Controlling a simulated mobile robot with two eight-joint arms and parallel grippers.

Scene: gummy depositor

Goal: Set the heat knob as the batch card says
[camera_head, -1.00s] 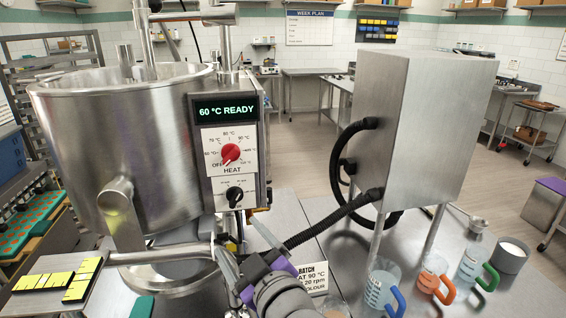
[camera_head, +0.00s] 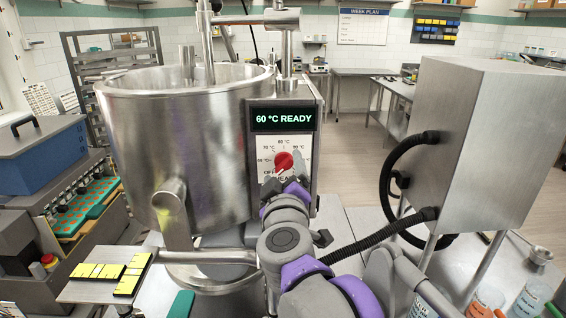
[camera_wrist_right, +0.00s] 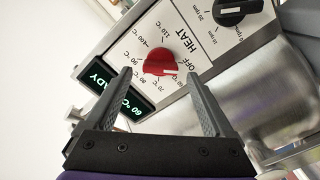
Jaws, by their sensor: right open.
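The red heat knob (camera_head: 283,161) is on the white panel below a display (camera_head: 284,119) reading "60 °C READY". My right gripper (camera_head: 285,175) is raised in front of the panel. In the right wrist view its open fingers (camera_wrist_right: 160,76) point at the panel, one on each side of the knob, with no clear contact. The batch card is hidden now. My left gripper is not in view.
A black speed knob (camera_wrist_right: 238,8) sits close beside the heat knob. The steel kettle (camera_head: 165,130) stands left of the panel. A steel cabinet (camera_head: 470,140) with black hoses (camera_head: 385,228) stands to the right. Yellow-topped blocks (camera_head: 105,271) lie on a plate at lower left.

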